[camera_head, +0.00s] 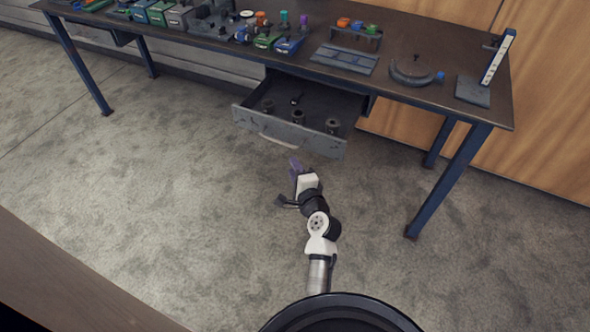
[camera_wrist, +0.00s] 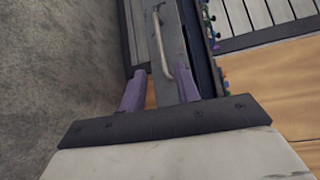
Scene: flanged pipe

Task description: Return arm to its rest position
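My arm (camera_head: 318,225) reaches up from my base toward the open drawer of the workbench, bent at its joints. My gripper (camera_head: 295,164) is in front of the drawer, with its purple fingers near the drawer's handle in the picture. I cannot tell the exact gap to the handle. In the wrist view my gripper (camera_wrist: 161,82) has its two purple fingers spread apart with nothing between them. The drawer's metal handle (camera_wrist: 160,42) shows beyond the fingertips.
The drawer (camera_head: 318,142) is pulled out and holds several small dark parts. The workbench top (camera_head: 410,45) carries boxes, coloured parts, a curved piece and an upright scale. A bench leg (camera_head: 450,180) stands at the right. A brown surface (camera_head: 60,275) is at lower left. Floor around my arm is clear.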

